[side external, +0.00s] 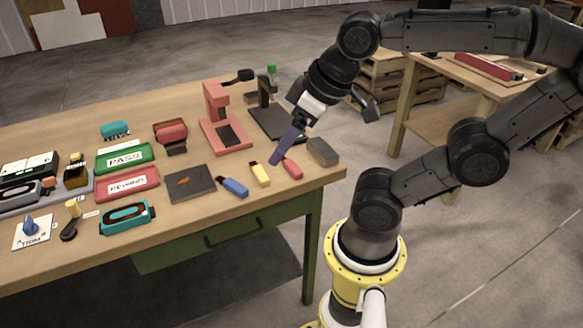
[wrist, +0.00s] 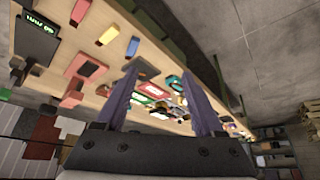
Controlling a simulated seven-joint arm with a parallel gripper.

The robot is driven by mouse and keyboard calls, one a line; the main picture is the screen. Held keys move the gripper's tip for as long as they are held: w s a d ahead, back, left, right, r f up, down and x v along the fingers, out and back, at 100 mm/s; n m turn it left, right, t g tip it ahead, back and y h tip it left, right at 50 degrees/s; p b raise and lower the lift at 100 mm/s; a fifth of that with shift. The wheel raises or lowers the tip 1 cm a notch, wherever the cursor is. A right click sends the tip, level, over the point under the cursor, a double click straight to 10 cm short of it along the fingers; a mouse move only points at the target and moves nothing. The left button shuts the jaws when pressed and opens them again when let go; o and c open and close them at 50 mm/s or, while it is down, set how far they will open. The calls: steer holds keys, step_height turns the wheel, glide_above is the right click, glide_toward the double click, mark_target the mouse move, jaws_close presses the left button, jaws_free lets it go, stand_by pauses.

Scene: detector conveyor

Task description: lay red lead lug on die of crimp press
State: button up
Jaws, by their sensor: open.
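The red lead lug (side external: 291,168) appears to be the small red piece near the table's right end, beside a yellow piece; it also shows at the top of the wrist view (wrist: 80,12). A red press (side external: 223,122), which looks like the crimp press, stands further back with a dark pad on its base; the pad looks bare. My gripper (side external: 276,159) points down over the table's right end, its tips near the red and yellow pieces in the picture. In the wrist view its two purple fingers (wrist: 158,72) are apart with nothing gripped. The height above the table is unclear.
A yellow piece (side external: 261,175) and a blue piece (side external: 234,187) lie left of the red one, a grey block (side external: 322,152) right. A dark stand (side external: 277,122) is behind. A dark plate (side external: 189,183) and labelled bins (side external: 125,158) lie left.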

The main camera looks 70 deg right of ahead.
steer(key=w+d+m+g, duration=0.1)
steer(key=w+d+m, duration=0.1)
steer(key=w+d, duration=0.15)
steer(key=m+g, duration=0.5)
steer(key=m, duration=0.2)
glide_above(290, 163)
steer(key=f, duration=1.6)
steer(key=shift+w+d+f, duration=0.1)
steer(key=shift+w+d, duration=0.05)
steer(key=shift+d, duration=0.05)
steer(key=shift+a+f, duration=0.1)
steer(key=shift+f, duration=2.55)
jaws_close()
